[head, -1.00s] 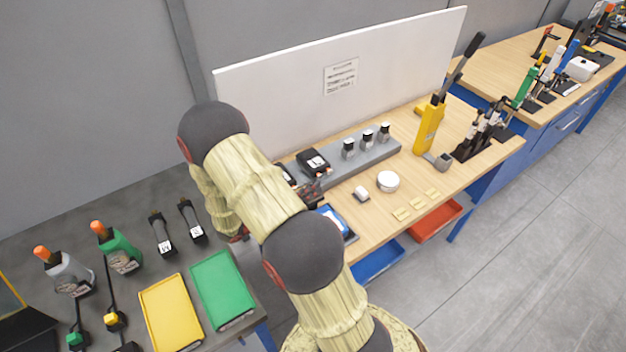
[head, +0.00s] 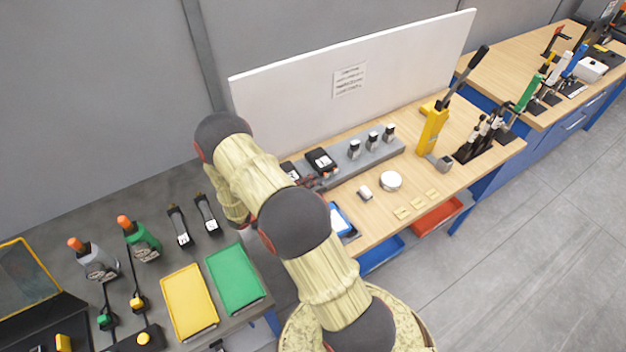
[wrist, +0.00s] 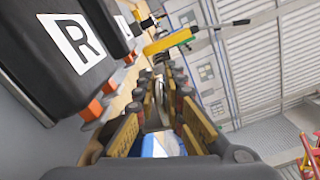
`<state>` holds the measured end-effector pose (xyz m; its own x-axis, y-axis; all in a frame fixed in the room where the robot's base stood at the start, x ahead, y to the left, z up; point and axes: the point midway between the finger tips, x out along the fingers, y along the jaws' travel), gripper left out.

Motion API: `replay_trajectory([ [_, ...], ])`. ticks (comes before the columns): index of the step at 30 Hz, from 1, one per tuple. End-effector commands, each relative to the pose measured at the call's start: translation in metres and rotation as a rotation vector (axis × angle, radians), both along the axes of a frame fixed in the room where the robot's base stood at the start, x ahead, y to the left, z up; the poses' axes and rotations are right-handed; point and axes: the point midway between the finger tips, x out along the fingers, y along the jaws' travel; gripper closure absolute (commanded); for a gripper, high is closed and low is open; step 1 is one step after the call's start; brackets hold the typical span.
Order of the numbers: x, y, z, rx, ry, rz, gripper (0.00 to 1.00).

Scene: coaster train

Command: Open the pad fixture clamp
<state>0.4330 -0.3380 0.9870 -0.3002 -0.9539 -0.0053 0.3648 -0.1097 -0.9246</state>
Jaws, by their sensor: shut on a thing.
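The blue-and-white pad (head: 342,221) lies in its dark fixture at the left front of the wooden bench, partly behind my arm. In the wrist view a blue and white patch of the pad (wrist: 160,145) shows between the fingers. My gripper (wrist: 165,80) has its fingers close together around a narrow pale piece (wrist: 152,113). This looks like part of the pad fixture clamp, but most of it is hidden and I cannot tell how far it is open. In the head view my arm hides most of the gripper.
Black blocks, one marked R (wrist: 70,42), stand close left of my gripper. A grey rack (head: 375,150) backs the bench before a white panel (head: 350,70). A yellow lever press (head: 432,130) stands right. Yellow (head: 190,300) and green trays (head: 234,278) lie on the dark table.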

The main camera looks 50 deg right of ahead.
Motion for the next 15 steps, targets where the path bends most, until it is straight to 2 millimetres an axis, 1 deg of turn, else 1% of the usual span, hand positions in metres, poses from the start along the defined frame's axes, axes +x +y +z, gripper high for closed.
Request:
replay_trajectory([
  [6, 0.0024, 0.0001, -0.0053, 0.027, 0.063, 0.003, 1.00],
  [15, 0.0020, 0.0000, -0.0075, 0.035, 0.087, 0.001, 1.00],
])
